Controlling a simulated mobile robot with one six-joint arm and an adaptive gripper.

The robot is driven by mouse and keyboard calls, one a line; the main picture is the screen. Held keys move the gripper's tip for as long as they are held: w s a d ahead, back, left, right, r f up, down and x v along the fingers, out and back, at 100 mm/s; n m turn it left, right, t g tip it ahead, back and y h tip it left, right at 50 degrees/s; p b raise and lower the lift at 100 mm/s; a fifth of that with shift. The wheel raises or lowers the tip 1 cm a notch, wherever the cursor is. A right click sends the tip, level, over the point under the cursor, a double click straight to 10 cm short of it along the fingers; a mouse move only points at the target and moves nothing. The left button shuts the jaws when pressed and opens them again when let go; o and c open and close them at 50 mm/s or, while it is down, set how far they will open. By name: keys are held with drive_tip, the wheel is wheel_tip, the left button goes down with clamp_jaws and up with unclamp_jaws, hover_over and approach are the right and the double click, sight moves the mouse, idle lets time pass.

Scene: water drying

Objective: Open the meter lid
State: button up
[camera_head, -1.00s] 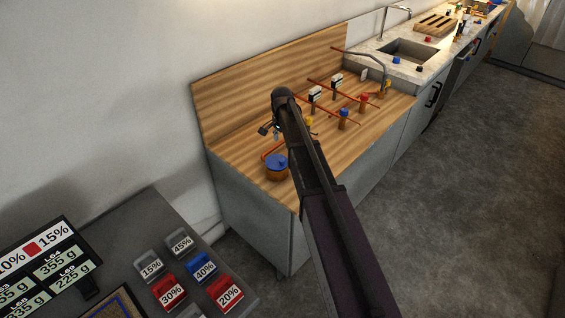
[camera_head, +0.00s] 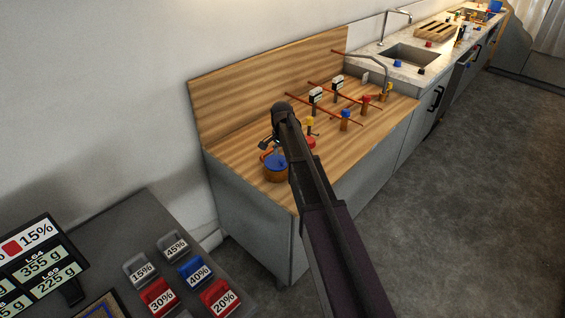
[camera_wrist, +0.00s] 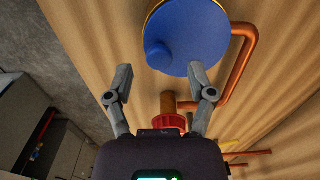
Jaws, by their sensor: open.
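The meter has a round blue lid (camera_head: 275,160) on a brass body (camera_head: 276,174) and stands near the front left of the wooden counter. In the wrist view the blue lid (camera_wrist: 188,36) fills the top middle, with a small raised knob or tab at its lower left. The lid lies flat over the body and looks closed. My gripper (camera_wrist: 160,78) is open and empty, its two fingers pointing at the near edge of the lid. In the head view my gripper (camera_head: 268,146) is just above the lid. I cannot tell if a fingertip touches it.
Copper pipes (camera_wrist: 240,70) run beside the meter, and a red-collared fitting (camera_wrist: 168,120) sits below it. Blue and red valves (camera_head: 345,118) stand further right on the counter (camera_head: 230,120). A table with percent-marked boxes (camera_head: 195,270) is at the lower left.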

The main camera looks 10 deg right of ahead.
drive_tip(key=shift+f+b, duration=0.5)
drive_tip(key=shift+f, duration=0.25)
clamp_jaws()
